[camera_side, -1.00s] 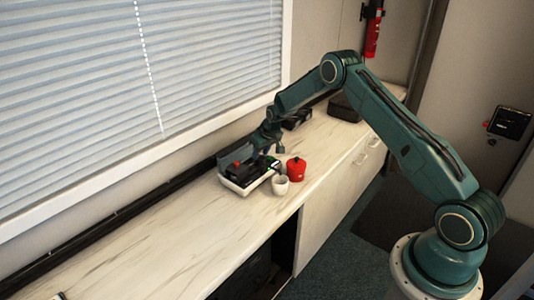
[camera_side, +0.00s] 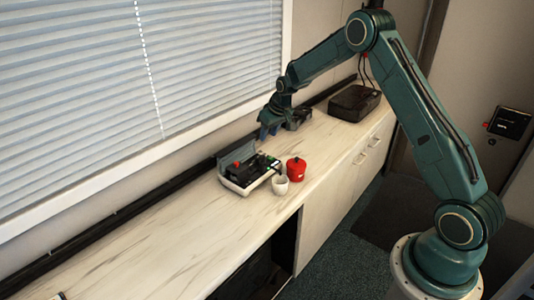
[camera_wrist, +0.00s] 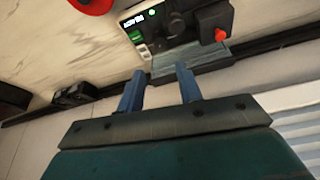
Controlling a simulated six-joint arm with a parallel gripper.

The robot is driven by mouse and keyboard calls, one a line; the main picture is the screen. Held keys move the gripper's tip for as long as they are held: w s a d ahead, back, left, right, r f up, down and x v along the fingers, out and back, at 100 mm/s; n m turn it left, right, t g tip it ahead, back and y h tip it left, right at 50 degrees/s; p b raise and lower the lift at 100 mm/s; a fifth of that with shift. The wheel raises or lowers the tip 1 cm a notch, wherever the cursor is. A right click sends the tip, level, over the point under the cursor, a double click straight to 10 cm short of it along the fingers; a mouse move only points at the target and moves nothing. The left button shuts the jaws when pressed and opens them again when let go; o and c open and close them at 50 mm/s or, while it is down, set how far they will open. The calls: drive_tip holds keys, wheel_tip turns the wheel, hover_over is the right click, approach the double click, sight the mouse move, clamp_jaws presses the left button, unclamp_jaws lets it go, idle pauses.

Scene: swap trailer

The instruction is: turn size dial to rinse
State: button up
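A small machine (camera_side: 236,187) with a pale base, dark top and red knob (camera_side: 237,164) sits on the counter. In the wrist view its dark panel (camera_wrist: 200,20) shows upside down, with a green-lit display (camera_wrist: 134,20), a green button (camera_wrist: 135,37) and a red knob (camera_wrist: 220,35). A dark round shape (camera_wrist: 177,22), perhaps the dial, sits mid-panel; its pointer and labels are too small to read. My gripper (camera_side: 268,133) hangs above and behind the machine, clear of it. Its two blue fingers (camera_wrist: 158,82) are apart with nothing between them.
A small dark device (camera_side: 299,120) and a black case (camera_side: 354,103) lie farther back. A window blind (camera_side: 90,90) runs along the left.

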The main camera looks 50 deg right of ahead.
sight(259, 160)
drive_tip(key=shift+c, duration=0.2)
drive_tip(key=shift+w+a+r+m+h, duration=0.15)
drive_tip(key=shift+a+m+h, duration=0.2)
drive_tip(key=shift+m, duration=0.4)
drive_tip(key=shift+w+a+f+m+h, duration=0.1)
drive_tip(key=shift+a+m+h, duration=0.25)
drive_tip(key=shift+m, duration=0.45)
drive_tip(key=shift+w+a+r+m+h, duration=0.1)
drive_tip(key=shift+w+a+m+h, duration=0.1)
drive_tip(key=shift+a+m, duration=0.4)
drive_tip(key=shift+d+g, duration=0.25)
drive_tip(key=shift+g, duration=0.05)
drive_tip(key=shift+x, duration=6.9)
drive_tip(key=shift+s, duration=0.1)
drive_tip(key=c, duration=0.7)
